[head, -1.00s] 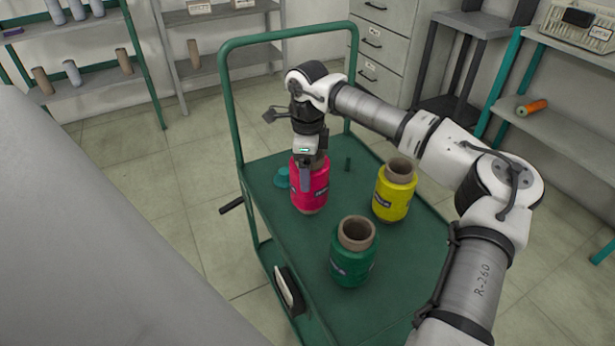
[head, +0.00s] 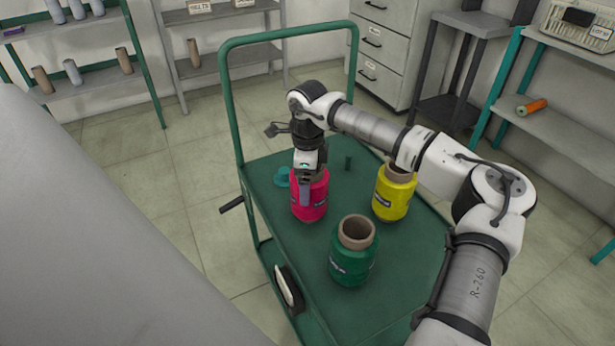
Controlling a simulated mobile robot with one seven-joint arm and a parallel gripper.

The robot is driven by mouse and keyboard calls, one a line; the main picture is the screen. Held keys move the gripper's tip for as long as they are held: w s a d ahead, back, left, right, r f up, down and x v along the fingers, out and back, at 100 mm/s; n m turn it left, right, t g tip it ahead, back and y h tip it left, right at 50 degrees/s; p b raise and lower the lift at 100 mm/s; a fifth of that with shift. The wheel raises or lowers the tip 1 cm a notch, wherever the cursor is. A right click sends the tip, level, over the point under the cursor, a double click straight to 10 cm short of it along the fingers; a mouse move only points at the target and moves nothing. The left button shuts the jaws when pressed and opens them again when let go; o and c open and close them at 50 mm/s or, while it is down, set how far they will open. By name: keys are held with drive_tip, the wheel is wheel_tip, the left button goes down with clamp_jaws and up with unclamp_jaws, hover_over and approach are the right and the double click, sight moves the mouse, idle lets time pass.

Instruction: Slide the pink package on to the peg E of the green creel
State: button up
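The pink package (head: 317,204) is upright over the left part of the green trolley deck, and my gripper (head: 306,190) is on it from above. One finger lies down its front side, and the package has moved together with the gripper, so the gripper looks shut on it. The far finger and the package's top are hidden. I cannot tell whether its base touches the deck. No letter E is readable, and I cannot tell which structure is the green creel.
A yellow package (head: 394,197) and a green package (head: 352,262) stand on the trolley (head: 390,285). A teal piece (head: 283,178) lies left of the pink package. The trolley's tall green handle (head: 228,100) rises behind. Shelves with cones stand at back left.

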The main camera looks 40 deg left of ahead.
wheel_tip(320, 180, up, 14)
drive_tip(key=shift+a+f, duration=0.15)
drive_tip(key=shift+a, duration=0.2)
drive_tip(key=shift+s, duration=0.1)
